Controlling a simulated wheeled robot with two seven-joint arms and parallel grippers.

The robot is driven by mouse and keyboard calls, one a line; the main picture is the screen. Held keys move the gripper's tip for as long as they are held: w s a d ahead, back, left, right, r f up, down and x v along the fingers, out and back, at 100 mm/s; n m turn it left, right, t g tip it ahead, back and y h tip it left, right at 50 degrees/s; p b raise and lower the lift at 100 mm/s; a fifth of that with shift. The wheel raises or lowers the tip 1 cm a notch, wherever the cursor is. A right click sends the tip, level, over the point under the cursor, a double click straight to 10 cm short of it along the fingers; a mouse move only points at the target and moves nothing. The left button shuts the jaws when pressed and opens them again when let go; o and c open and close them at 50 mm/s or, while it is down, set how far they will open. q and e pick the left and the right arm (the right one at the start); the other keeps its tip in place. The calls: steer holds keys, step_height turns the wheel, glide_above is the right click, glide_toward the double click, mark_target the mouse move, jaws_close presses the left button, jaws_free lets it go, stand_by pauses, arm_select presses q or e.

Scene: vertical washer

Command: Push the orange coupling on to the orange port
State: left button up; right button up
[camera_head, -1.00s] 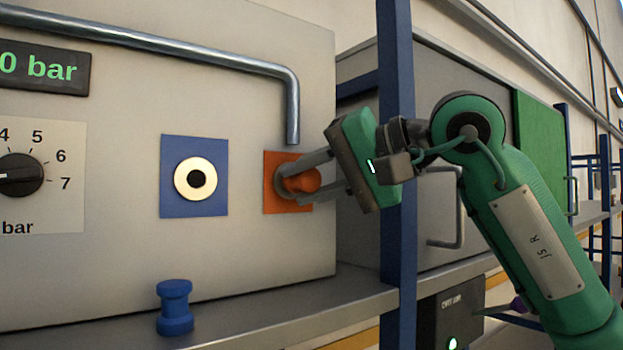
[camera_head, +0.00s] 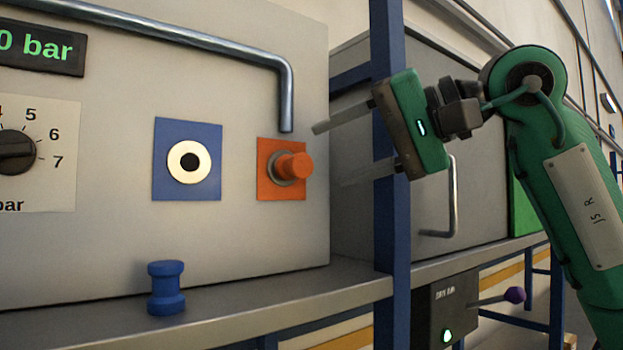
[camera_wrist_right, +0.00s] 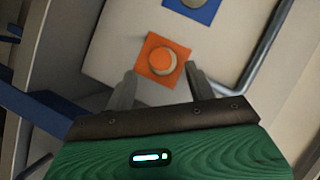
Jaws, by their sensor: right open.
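The orange coupling (camera_head: 295,166) sits at the orange port (camera_head: 266,191), a square orange plate on the grey front panel. A grey ring shows around the coupling's base, and the coupling sticks out from the panel. I cannot tell how deep it is seated. The coupling (camera_wrist_right: 163,62) and port plate (camera_wrist_right: 150,46) also show in the right wrist view, beyond the fingertips. My right gripper (camera_head: 328,157) is open and empty, to the right of the coupling and apart from it. It shows in the right wrist view too (camera_wrist_right: 158,82). My left gripper is not in view.
A blue port (camera_head: 187,190) is left of the orange one. A blue coupling (camera_head: 166,288) stands upright on the shelf (camera_head: 240,303). A bent metal pipe (camera_head: 288,95) ends above the orange port. A blue upright post (camera_head: 391,240) stands near my right gripper.

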steer(key=b+v, duration=0.1)
steer(key=v, duration=0.6)
steer(key=shift+b, duration=0.35)
